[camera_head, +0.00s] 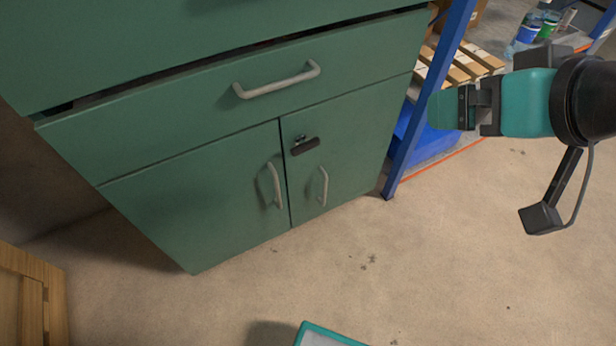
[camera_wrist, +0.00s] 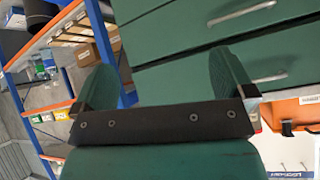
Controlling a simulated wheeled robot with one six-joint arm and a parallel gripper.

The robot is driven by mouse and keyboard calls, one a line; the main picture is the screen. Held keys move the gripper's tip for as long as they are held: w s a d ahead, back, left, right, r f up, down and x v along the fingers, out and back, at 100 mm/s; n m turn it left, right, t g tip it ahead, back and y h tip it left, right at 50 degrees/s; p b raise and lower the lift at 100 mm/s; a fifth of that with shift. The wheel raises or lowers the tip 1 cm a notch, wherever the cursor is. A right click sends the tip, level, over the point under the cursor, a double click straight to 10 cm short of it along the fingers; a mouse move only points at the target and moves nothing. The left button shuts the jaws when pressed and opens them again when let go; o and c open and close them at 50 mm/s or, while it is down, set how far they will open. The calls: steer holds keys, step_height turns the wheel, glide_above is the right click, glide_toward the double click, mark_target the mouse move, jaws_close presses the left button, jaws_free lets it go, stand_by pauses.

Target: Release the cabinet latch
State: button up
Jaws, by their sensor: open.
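The green cabinet (camera_head: 200,190) stands in the middle left of the head view, with two lower doors that look shut. The latch (camera_head: 305,145), a small dark bar lying nearly level, sits near the top inner corner of the right door (camera_head: 350,150). Below it is that door's grey handle (camera_head: 323,187); the left door has its own handle (camera_head: 274,185). My gripper (camera_head: 437,109) is to the right of the cabinet, apart from the latch. In the wrist view my gripper (camera_wrist: 166,78) is open and empty, with drawer fronts (camera_wrist: 190,45) beyond it. The latch does not show there.
A blue rack post (camera_head: 425,100) stands just right of the cabinet, behind my gripper. Shelves with boxes (camera_wrist: 85,83) show in the wrist view. A wooden crate (camera_head: 30,310) is at the lower left. The floor (camera_head: 400,270) before the doors is largely clear.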

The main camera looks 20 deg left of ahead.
steer(key=w+a+f+n+t+y+b, duration=0.1)
steer(key=a+f+t+b, duration=0.15)
steer(key=f+b, duration=0.65)
steer(key=w+a+f+t+y+b, duration=0.1)
steer(key=a+f+y+b, duration=0.15)
steer(key=f+b, duration=0.55)
steer(key=n+t+y+b, duration=0.1)
steer(key=n+y+b, duration=0.3)
steer(key=b, duration=0.5)
glide_toward(307, 147)
steer(key=p+x, duration=0.8)
steer(key=p, duration=0.1)
steer(key=shift+w+a, duration=0.15)
steer(key=shift+w+a+p, duration=0.35)
steer(key=shift+w+a, duration=0.1)
steer(key=shift+a, duration=0.1)
steer(key=shift+c, duration=0.5)
